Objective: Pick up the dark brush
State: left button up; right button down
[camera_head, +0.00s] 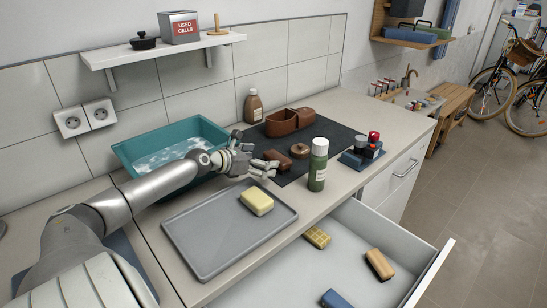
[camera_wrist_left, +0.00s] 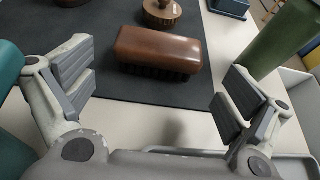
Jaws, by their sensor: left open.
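The dark brush (camera_head: 278,160) is a brown, rounded block with dark bristles underneath. It lies bristles down on the black mat near the mat's front left edge. It also shows in the left wrist view (camera_wrist_left: 158,50), ahead of and between my fingers. My left gripper (camera_head: 260,161) is open and empty, just to the left of the brush in the head view. Its fingers (camera_wrist_left: 158,88) are spread wide in the wrist view, and the brush lies beyond them, apart from both. My right gripper is not in view.
A green bottle (camera_head: 318,165) stands right of the brush. A round brown piece (camera_head: 299,150) and a brown container (camera_head: 290,122) share the mat (camera_head: 340,137). A teal basin (camera_head: 125,153) stands behind my arm. A grey tray (camera_head: 200,255) holds a yellow sponge (camera_head: 257,201). The drawer (camera_head: 345,285) is open.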

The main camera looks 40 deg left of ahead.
aim_at(273, 158)
pick_arm(q)
jog(key=shift+w+a+f, duration=0.2)
jog(key=shift+w, duration=0.2)
jog(key=shift+w+d, duration=0.15)
jog(key=shift+w, duration=0.1)
jog(key=shift+w+d+f, duration=0.15)
jog(key=shift+w+d, duration=0.05)
jog(key=shift+w, duration=0.1)
jog(key=shift+w+a+f, duration=0.1)
jog(key=shift+w+f, duration=0.1)
jog(key=shift+w, duration=0.1)
jog(key=shift+w+f, duration=0.1)
jog(key=shift+w, duration=0.2)
jog(key=shift+b+x, duration=0.3)
jog(key=shift+x, duration=1.6)
jog(key=c, duration=0.7)
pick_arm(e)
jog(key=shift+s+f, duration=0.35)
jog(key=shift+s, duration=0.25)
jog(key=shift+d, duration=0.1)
